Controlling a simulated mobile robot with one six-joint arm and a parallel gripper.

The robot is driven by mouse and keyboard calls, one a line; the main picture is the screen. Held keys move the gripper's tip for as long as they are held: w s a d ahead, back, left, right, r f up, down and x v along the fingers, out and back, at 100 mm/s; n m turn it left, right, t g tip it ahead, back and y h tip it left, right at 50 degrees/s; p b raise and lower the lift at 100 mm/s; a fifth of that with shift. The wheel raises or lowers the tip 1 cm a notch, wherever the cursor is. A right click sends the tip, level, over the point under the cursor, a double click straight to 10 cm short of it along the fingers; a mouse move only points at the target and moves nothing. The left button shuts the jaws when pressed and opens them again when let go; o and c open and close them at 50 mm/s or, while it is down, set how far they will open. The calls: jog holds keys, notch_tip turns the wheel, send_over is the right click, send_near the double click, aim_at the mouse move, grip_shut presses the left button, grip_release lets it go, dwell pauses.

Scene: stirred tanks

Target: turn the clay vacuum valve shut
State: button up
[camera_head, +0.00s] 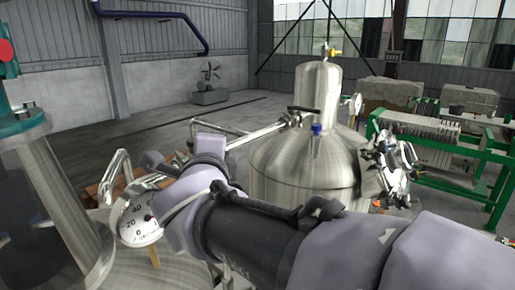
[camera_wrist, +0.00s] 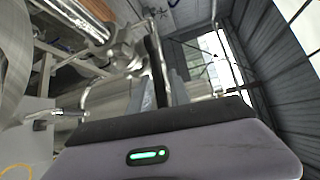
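No valve can be picked out for certain as the clay vacuum valve. A small tan piece (camera_head: 153,256) shows just below a round dial gauge (camera_head: 139,228), beside my wrist at the lower left. A small orange piece (camera_head: 377,204) shows at the right foot of the middle steel tank (camera_head: 305,165). My gripper (camera_wrist: 160,72) points away from the camera in the wrist view, with dark fingers near the picture's middle. Nothing is clearly seen between them, and their gap is not readable. In the head view my own arm hides the gripper's tips and what lies behind them.
A blue-handled fitting (camera_head: 316,130) and a yellow-topped fitting (camera_head: 334,52) are on the middle tank. A steel pipe (camera_head: 262,132) runs left from it. Another steel tank (camera_head: 45,190) stands close at left. A green-framed press (camera_head: 440,140) stands right. Open floor lies behind.

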jog(key=v, duration=1.7)
jog(key=shift+s, duration=0.2)
